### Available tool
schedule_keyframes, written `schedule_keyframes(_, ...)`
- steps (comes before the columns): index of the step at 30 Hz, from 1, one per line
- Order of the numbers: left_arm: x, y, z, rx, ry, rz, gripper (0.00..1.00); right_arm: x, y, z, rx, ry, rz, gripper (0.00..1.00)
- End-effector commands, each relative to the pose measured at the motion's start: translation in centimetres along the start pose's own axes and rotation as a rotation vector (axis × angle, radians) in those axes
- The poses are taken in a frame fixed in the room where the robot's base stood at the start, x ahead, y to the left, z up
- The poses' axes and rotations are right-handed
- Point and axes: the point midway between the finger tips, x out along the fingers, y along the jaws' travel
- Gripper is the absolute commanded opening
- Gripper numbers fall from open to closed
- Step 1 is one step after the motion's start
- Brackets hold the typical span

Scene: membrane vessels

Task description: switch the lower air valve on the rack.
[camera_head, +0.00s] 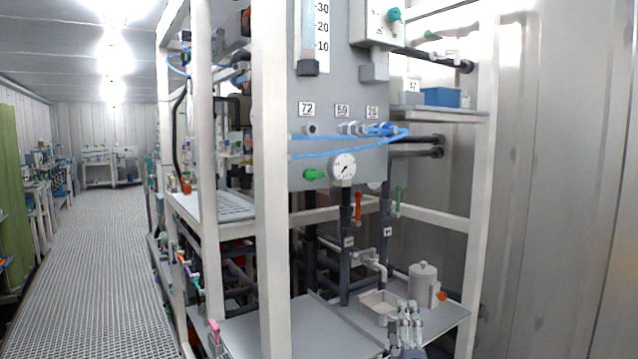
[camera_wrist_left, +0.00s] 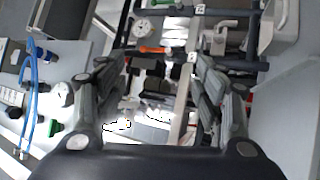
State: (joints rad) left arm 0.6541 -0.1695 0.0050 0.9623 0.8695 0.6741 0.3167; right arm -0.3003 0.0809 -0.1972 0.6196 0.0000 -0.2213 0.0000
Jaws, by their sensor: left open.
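The rack (camera_head: 274,180) has white posts and a grey panel. A green valve knob (camera_head: 314,174) sits low on the panel, left of a round gauge (camera_head: 343,168). A red handle (camera_head: 358,207) and a green handle (camera_head: 398,200) are on dark pipes below. I cannot tell which one is the lower air valve. My left gripper (camera_head: 409,309) is low in front of the shelf, below and apart from these handles. In the left wrist view its fingers (camera_wrist_left: 152,62) are apart with nothing between them. An orange-red handle (camera_wrist_left: 151,50) shows beyond them. My right gripper is not seen.
A white box (camera_head: 381,303) and a lidded white pot (camera_head: 422,283) stand on the lower shelf near my left gripper. Blue hoses (camera_head: 345,152) loop in front of the panel. A metal wall (camera_head: 560,180) closes the right side. The grated aisle (camera_head: 95,270) is clear.

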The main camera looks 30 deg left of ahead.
Motion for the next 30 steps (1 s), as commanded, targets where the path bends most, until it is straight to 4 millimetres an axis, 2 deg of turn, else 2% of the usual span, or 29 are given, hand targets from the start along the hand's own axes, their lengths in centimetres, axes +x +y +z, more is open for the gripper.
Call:
schedule_keyframes(1,2.6,5.0,-1.6,-0.138,0.105,0.055,0.63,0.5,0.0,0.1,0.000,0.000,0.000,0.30)
schedule_keyframes(3,5.1,10.8,-4.5,-0.331,0.244,0.108,0.63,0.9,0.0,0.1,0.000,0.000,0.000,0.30)
schedule_keyframes(6,7.0,17.9,-8.7,-0.614,0.424,0.169,0.63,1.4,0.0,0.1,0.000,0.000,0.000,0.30)
schedule_keyframes(9,7.6,23.5,-12.3,-0.893,0.574,0.204,0.63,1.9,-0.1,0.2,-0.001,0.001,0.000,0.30)
schedule_keyframes(12,7.3,27.6,-14.8,-1.134,0.685,0.213,0.63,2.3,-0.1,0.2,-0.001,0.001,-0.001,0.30)
schedule_keyframes(15,6.8,30.2,-16.1,-1.314,0.755,0.202,0.63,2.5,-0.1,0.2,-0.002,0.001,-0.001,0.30)
schedule_keyframes(20,6.3,32.0,-16.9,-1.455,0.807,0.182,0.63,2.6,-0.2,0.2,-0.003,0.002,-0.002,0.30)
schedule_keyframes(25,7.2,31.9,-17.8,-1.471,0.816,0.180,0.63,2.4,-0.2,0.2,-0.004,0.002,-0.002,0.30)
schedule_keyframes(30,9.4,30.9,-19.7,-1.467,0.815,0.184,0.63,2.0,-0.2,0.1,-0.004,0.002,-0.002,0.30)
